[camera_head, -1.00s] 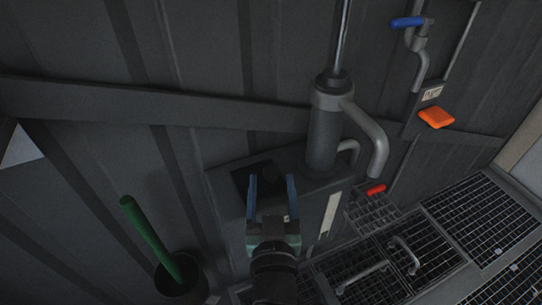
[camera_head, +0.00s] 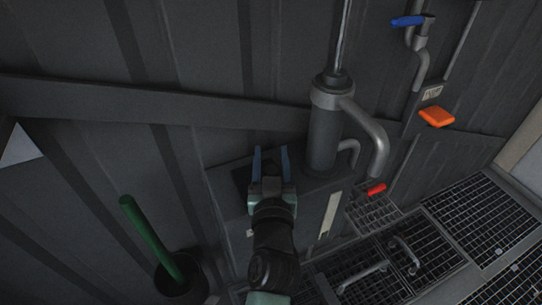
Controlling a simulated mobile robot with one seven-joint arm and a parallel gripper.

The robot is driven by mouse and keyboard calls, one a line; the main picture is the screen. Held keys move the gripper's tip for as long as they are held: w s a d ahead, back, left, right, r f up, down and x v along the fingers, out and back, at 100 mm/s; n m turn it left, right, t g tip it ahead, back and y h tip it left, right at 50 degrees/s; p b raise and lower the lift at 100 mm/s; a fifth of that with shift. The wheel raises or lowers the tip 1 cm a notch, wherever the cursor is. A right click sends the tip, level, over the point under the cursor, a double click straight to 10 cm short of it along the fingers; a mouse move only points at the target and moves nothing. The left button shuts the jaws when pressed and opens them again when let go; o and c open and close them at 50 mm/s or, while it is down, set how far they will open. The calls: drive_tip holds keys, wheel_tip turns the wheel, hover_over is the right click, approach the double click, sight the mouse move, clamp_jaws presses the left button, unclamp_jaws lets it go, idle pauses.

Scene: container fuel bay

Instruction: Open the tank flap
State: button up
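The tank (camera_head: 222,188) is a dark grey box against the ribbed wall, in the middle of the head view. A black square on its top (camera_head: 242,176) looks like the tank flap. It lies flat, and my gripper hides most of it. My gripper (camera_head: 271,160) is over this black square, with its two blue fingers apart and pointing up in the picture. I see nothing held between them. Whether the fingers touch the flap cannot be told.
A grey hand pump (camera_head: 324,135) with a curved spout stands on the tank, close right of my gripper. A green handle (camera_head: 150,238) rises from a black bucket (camera_head: 180,279) at lower left. Metal grates (camera_head: 477,222) lie at right. A blue-handled valve (camera_head: 408,21) is at upper right.

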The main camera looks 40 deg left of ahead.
clamp_jaws()
idle(1.1)
